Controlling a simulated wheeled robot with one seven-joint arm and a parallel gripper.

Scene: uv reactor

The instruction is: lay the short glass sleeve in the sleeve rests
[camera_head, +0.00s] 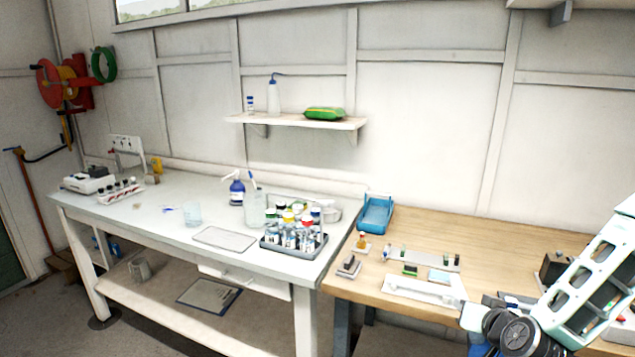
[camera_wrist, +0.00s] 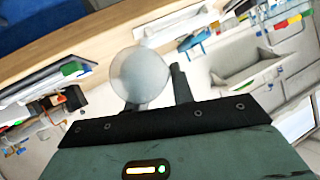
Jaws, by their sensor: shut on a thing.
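My gripper (camera_wrist: 157,90) is in the wrist view, with its dark fingers on either side of a clear, rounded glass piece. This is the short glass sleeve (camera_wrist: 139,74), seen nearly end-on, so its length is hidden. It is held in the jaws and looks clear of the bench. In the head view my arm is at the lower right, and the fingers and sleeve cannot be made out there. A white holder with raised ends (camera_head: 425,290) lies near the front of the wooden bench; I cannot tell for sure whether it is the sleeve rests.
The wooden bench (camera_head: 510,243) also carries a blue tray (camera_head: 376,214), small blocks and a dark box (camera_head: 556,268) at right. A grey rack of bottles (camera_head: 294,247) stands on the white table to the left. The back of the wooden bench is mostly clear.

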